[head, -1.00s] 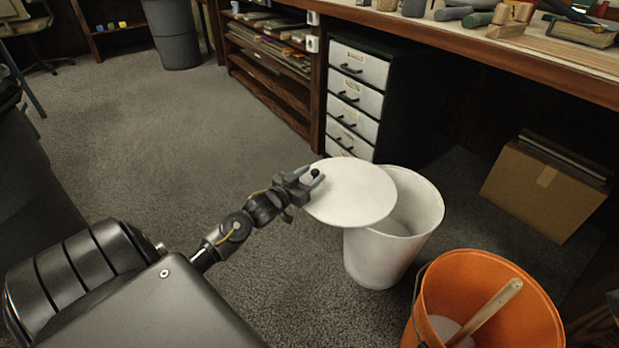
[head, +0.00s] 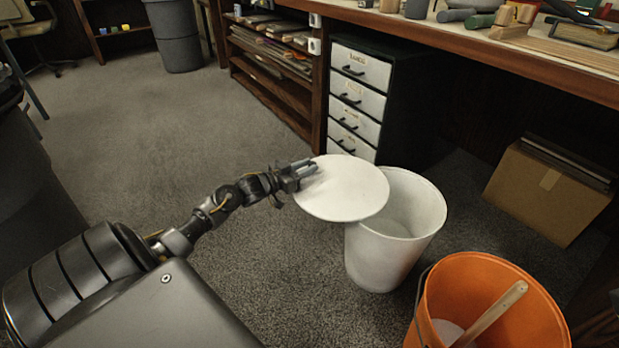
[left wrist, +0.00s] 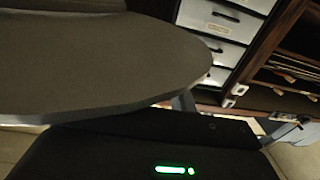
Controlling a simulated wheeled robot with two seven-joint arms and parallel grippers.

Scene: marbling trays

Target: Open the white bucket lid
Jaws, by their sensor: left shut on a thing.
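The white bucket (head: 395,250) stands on the carpet in the head view, with much of its mouth uncovered. Its round white lid (head: 342,192) is shifted to the left and overlaps the left part of the rim. I cannot tell whether the lid touches the rim there. My left gripper (head: 304,170) is shut on the lid at its left edge. In the left wrist view the lid (left wrist: 110,65) fills much of the upper left and looks dark. My right gripper is not in view.
An orange bucket (head: 445,285) with a wooden stick stands right of the white bucket. A drawer cabinet (head: 357,100) stands behind, under the workbench (head: 470,42). A cardboard box (head: 545,193) is at right. The carpet (head: 170,130) at left is clear.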

